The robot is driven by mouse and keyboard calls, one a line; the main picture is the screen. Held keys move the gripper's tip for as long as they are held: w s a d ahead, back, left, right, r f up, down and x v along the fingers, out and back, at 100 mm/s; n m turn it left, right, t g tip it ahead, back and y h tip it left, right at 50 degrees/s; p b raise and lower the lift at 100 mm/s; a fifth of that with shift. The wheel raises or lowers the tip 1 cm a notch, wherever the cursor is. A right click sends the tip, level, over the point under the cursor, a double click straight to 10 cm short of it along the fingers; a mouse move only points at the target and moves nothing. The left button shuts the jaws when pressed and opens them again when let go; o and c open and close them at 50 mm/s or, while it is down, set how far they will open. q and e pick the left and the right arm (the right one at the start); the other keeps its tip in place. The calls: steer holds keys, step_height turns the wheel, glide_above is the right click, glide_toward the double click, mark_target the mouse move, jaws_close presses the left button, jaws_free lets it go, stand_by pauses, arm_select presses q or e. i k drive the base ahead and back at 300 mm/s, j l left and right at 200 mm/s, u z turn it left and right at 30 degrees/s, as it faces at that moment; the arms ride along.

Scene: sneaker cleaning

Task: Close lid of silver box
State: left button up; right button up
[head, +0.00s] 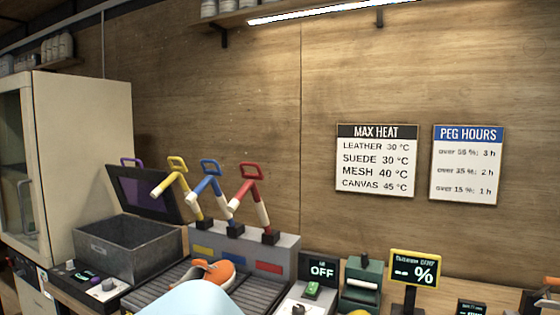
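The silver box (125,250) is an open grey metal box at the left of the bench, beside the cream cabinet. Its dark lid (145,190), with a purple inner panel, stands raised and tilted back behind the box. A purple handle (131,161) shows at the lid's top edge. The visible inside of the box looks empty; its floor is partly hidden by the front wall. I can make out neither of my grippers in the head view, and nothing touches the lid.
A panel with knobs (100,287) lies before the box. To its right stand yellow, blue and red levers (210,190) on a grey block (284,250). An orange item and a pale blue shape (195,299) are at the bottom. Several small devices and displays (414,268) fill the right.

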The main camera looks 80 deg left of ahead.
mark_target(134, 196)
steer(key=u, duration=3.1)
steer(key=l+u, duration=0.1)
steer(key=u, duration=0.45)
steer(key=i+l, duration=0.3)
steer(key=l, duration=0.15)
